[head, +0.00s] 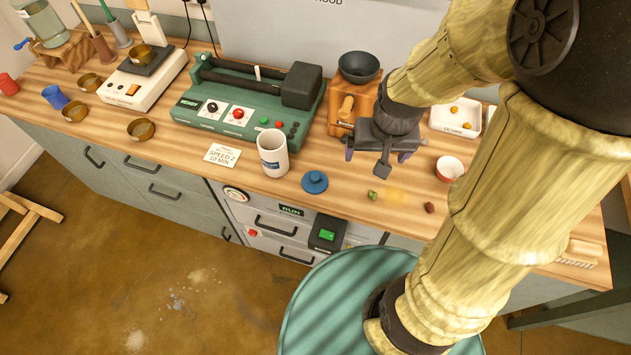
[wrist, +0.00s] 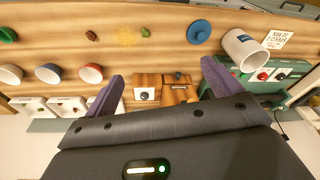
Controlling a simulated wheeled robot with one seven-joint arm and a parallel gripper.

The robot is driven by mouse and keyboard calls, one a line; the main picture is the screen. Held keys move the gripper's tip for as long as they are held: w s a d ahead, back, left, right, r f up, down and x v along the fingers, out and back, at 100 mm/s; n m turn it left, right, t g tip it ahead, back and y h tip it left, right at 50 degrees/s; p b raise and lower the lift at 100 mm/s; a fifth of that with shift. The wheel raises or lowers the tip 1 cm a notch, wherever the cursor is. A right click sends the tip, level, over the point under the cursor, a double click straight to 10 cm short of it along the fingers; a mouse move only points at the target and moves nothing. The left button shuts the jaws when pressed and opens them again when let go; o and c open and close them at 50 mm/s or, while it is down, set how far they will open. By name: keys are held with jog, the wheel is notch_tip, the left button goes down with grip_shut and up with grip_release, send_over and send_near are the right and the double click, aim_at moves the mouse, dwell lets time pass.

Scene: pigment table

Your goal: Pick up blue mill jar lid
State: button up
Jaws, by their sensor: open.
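The blue mill jar lid (head: 315,182) is a round disc with a small knob on top. It lies knob up on the wooden counter near its front edge, and it also shows in the wrist view (wrist: 199,31). My gripper (head: 376,158) is open and empty. It is above the counter, to the right of the lid in the head view and apart from it. In the wrist view my gripper's two purple fingers (wrist: 162,75) are spread wide, with nothing between them.
A white mug-like jar (head: 272,153) stands just left of the lid. The green mill machine (head: 245,108) is behind it. A red-and-white bowl (head: 450,168), a green lump (head: 373,196) and a brown lump (head: 429,208) are to the right. A white card (head: 222,155) lies left.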

jog(key=shift+o, duration=0.3)
jog(key=w+a+f+m+g+b, duration=0.1)
jog(key=w+a+f+m+b, duration=0.1)
jog(key=w+a+f, duration=0.3)
jog(key=shift+w+a+f, duration=0.25)
jog(key=shift+w+a, duration=0.7)
jog(key=shift+w, duration=0.3)
jog(key=m+g+b, duration=0.1)
send_over(314, 177)
notch_tip(314, 177, down, 3)
notch_tip(314, 177, down, 12)
jog(key=shift+f+p, duration=0.15)
jog(key=shift+p, duration=0.95)
jog(key=shift+f, duration=0.1)
